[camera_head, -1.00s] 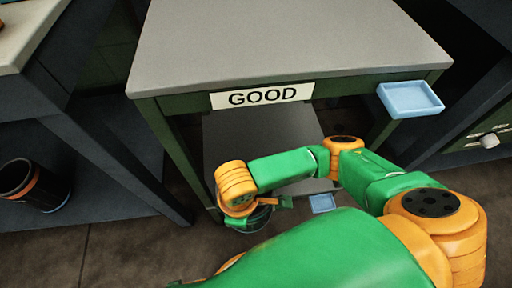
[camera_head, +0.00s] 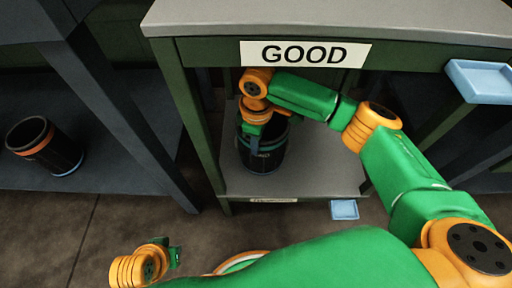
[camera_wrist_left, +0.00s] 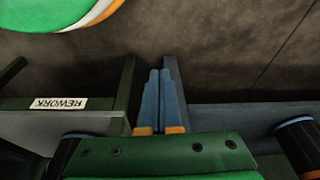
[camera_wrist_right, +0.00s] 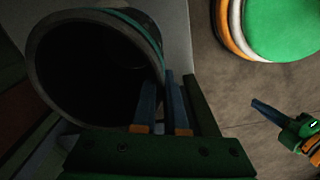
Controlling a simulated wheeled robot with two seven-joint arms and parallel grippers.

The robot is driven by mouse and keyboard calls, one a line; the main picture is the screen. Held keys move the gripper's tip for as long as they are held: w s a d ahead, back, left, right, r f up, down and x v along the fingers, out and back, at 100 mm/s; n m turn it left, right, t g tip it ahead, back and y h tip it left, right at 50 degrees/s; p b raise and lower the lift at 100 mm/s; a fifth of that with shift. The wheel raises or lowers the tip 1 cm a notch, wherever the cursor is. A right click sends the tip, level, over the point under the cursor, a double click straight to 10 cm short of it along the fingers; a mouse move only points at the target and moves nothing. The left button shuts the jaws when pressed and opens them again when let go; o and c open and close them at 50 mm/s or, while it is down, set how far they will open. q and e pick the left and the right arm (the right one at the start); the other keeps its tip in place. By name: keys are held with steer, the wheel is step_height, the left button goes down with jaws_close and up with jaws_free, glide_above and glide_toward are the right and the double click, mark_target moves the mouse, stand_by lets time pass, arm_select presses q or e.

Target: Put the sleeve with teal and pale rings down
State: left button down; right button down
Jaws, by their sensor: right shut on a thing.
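The dark sleeve (camera_head: 262,158) is upright at the lower shelf (camera_head: 310,180) of the table labelled GOOD, under its top. My right gripper (camera_head: 256,126) is shut on the sleeve's upper wall, with the arm reaching in below the label. In the right wrist view the sleeve's open mouth (camera_wrist_right: 95,70) shows a teal ring near the rim; a pale ring is not clear. The blue fingers (camera_wrist_right: 165,100) pinch its wall. I cannot tell whether its base touches the shelf. My left gripper (camera_wrist_left: 157,75) is shut and empty, away from the table.
The GOOD label (camera_head: 305,54) is on the table's front edge. Light blue trays are at the top right (camera_head: 480,80) and below the shelf's front (camera_head: 344,209). A REWORK label (camera_wrist_left: 58,103) shows in the left wrist view.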

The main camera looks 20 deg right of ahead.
steer(key=shift+f, duration=0.25)
steer(key=c, duration=1.4)
jaws_free()
steer(key=shift+f, duration=0.1)
steer(key=o, duration=0.4)
arm_select(q)
steer(key=shift+r, duration=0.45)
arm_select(e)
steer(key=shift+o, duration=0.2)
steer(key=shift+r+p, duration=0.3)
steer(key=shift+r, duration=0.25)
step_height(320, 180, up, 6)
steer(key=p, duration=0.3)
steer(key=shift+s+r, duration=0.1)
steer(key=shift+r, duration=0.25)
arm_select(q)
step_height(320, 180, down, 8)
steer(key=s, duration=0.1)
steer(key=shift+a+g, duration=0.2)
steer(key=shift+g, duration=0.1)
